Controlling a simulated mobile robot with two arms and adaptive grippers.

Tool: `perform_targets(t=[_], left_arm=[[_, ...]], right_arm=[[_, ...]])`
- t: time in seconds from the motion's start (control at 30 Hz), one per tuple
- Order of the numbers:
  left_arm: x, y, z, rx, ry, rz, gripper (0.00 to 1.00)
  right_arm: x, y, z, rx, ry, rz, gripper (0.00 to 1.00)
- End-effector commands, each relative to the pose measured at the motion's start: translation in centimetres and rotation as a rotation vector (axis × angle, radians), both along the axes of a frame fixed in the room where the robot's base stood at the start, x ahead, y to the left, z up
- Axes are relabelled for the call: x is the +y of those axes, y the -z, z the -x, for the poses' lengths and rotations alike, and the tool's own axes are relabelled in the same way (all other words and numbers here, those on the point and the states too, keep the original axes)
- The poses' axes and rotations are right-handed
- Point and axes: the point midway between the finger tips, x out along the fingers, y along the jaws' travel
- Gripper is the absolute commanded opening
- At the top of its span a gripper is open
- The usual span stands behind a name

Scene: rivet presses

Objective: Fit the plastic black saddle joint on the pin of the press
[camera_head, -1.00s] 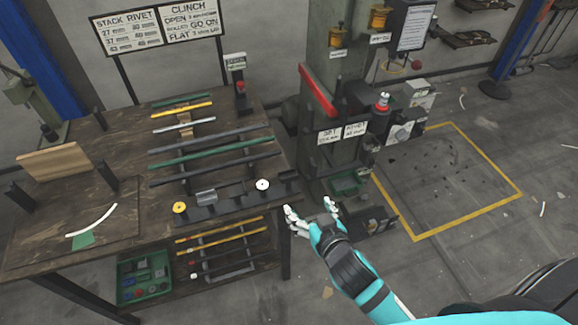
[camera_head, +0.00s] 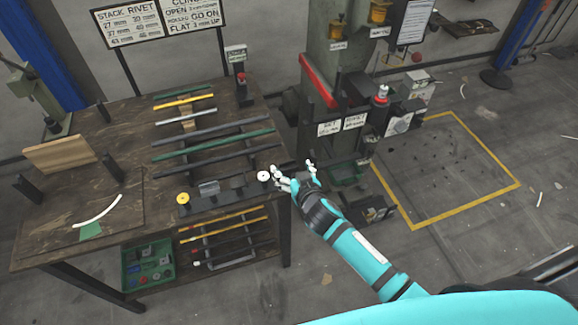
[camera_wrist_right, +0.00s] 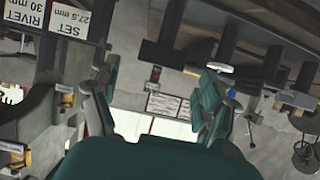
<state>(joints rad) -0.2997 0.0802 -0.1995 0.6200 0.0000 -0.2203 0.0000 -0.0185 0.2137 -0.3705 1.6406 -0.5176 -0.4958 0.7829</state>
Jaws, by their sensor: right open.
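The press (camera_head: 340,75) is a tall grey column with a red lever and two white labels, right of the table. Its pin is too small to tell apart. A rack (camera_head: 222,208) along the table's front edge holds a grey block (camera_head: 208,188), a dark block (camera_head: 237,183), a yellow disc and a white disc. I cannot tell which dark part is the saddle joint. My right gripper (camera_head: 293,171) is open at the rack's right end, just right of the white disc, partly hiding what lies behind. The right wrist view shows its spread fingers (camera_wrist_right: 155,95) with nothing between them.
The wooden table (camera_head: 62,225) carries several long bars (camera_head: 215,151) and a board. A green bin (camera_head: 147,267) sits on the shelf below. A control box (camera_head: 400,122) stands right of the press. A yellow-outlined floor area (camera_head: 445,170) is mostly clear.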

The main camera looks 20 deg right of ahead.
Motion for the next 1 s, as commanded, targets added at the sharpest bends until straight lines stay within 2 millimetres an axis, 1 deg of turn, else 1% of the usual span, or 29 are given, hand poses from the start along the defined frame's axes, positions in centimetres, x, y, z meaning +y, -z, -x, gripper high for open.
perform_targets(t=[0.03,0.1,0.23,0.37,0.57,0.67,0.9,0.97,1.0], left_arm=[[0.0,-0.5,0.0,0.000,0.000,0.000,0.40],[0.0,-0.8,0.0,0.000,0.000,0.000,0.40],[0.0,-0.8,0.0,0.000,0.000,0.000,0.40],[0.0,-0.8,0.0,0.000,0.000,0.000,0.40],[0.0,-0.8,0.0,0.000,0.000,0.000,0.40],[0.0,-0.8,0.0,0.000,0.001,0.001,0.40],[0.0,-0.8,0.0,0.000,0.001,0.001,0.40],[-0.1,-0.8,0.0,0.000,0.001,0.001,0.40],[-0.1,-0.8,0.0,0.000,0.001,0.001,0.40]], right_arm=[[0.0,0.0,-0.8,0.000,0.001,0.001,0.79],[-0.1,0.5,-1.7,0.000,0.001,0.000,0.79],[0.0,1.3,-3.2,-0.001,0.001,0.000,0.79],[0.0,1.6,-3.8,-0.001,0.000,0.000,0.79],[0.0,1.7,-3.8,-0.001,0.000,0.000,0.79],[0.0,1.7,-3.8,0.000,0.000,0.000,0.67],[0.0,1.6,-3.7,0.000,0.000,0.000,0.36],[0.0,1.7,-3.7,0.000,0.000,0.000,0.28],[0.0,1.6,-3.7,-0.001,0.000,0.000,0.26]])
